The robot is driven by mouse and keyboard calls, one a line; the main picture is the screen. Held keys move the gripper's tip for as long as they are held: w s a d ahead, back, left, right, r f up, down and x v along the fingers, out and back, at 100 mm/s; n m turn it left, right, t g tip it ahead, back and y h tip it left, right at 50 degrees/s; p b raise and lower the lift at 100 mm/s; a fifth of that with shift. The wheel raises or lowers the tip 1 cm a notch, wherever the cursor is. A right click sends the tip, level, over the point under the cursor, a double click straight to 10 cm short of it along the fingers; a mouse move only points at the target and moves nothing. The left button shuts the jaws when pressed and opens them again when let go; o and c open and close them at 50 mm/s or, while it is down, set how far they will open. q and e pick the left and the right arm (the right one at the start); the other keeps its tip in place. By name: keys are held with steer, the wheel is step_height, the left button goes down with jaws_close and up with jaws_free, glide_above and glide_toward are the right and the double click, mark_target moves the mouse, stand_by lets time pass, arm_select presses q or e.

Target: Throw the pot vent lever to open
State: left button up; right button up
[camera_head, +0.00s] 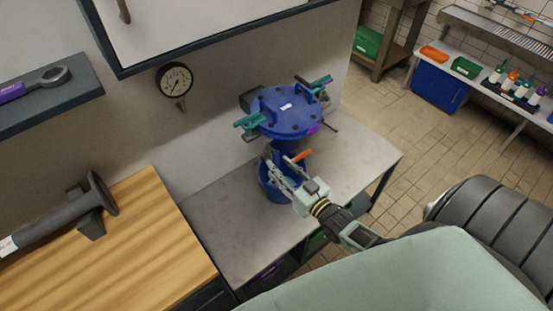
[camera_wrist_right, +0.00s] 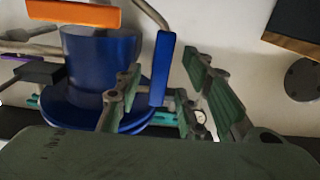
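The blue pot vessel (camera_head: 288,112) stands on the grey bench with a wide bolted lid and teal clamps. Below the lid, an orange handle (camera_head: 301,155) sticks out to the right of my right gripper (camera_head: 272,163). The orange handle (camera_wrist_right: 72,13) also shows at the top left of the right wrist view. A blue bar-shaped handle (camera_wrist_right: 162,68) stands upright between the spread fingers of my right gripper (camera_wrist_right: 166,92), with gaps on both sides. I cannot tell from labels which handle is the vent lever. My left gripper is out of view.
A pressure gauge (camera_head: 174,81) hangs on the wall to the left. The grey bench (camera_head: 225,225) is clear left of the pot. A wooden worktop (camera_head: 150,245) holds a dark pipe-like part (camera_head: 55,220). A wall cabinet (camera_head: 200,25) overhangs at the back. Tiled floor lies right.

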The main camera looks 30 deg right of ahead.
steer(key=s, duration=0.9)
steer(key=shift+d, duration=0.3)
